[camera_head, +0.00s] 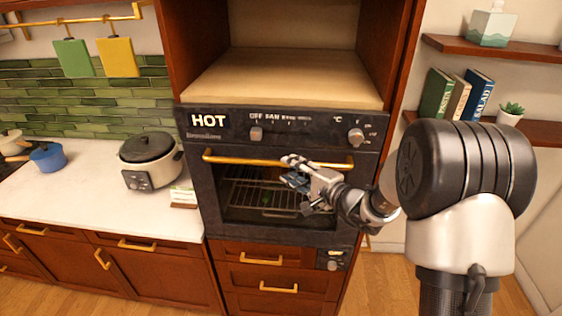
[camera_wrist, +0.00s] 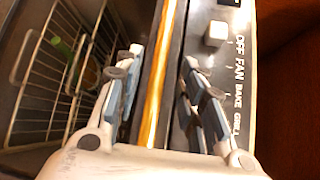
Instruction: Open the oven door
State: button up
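The oven (camera_head: 196,165) is a dark built-in unit, and its door (camera_head: 208,200) looks shut. A long brass handle (camera_head: 232,160) runs across the top of the door. A wire rack (camera_head: 262,197) shows through the glass. My gripper (camera_head: 291,171) is in front of the upper middle of the door, at the handle. In the wrist view my gripper (camera_wrist: 160,84) is open, with one finger on each side of the brass handle (camera_wrist: 158,75). Gaps show between the fingers and the bar. I cannot tell exactly how deep the bar sits between them.
Control knobs (camera_head: 356,136) and a HOT sign (camera_head: 209,120) are above the door. Drawers with brass pulls (camera_head: 262,260) are below. A rice cooker (camera_head: 150,160) stands on the white counter (camera_head: 80,180) at left. Wall shelves (camera_head: 500,47) are at right.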

aim_at(284, 165)
jog(key=shift+x, duration=2.8)
jog(key=shift+c, duration=0.3)
grip_shut()
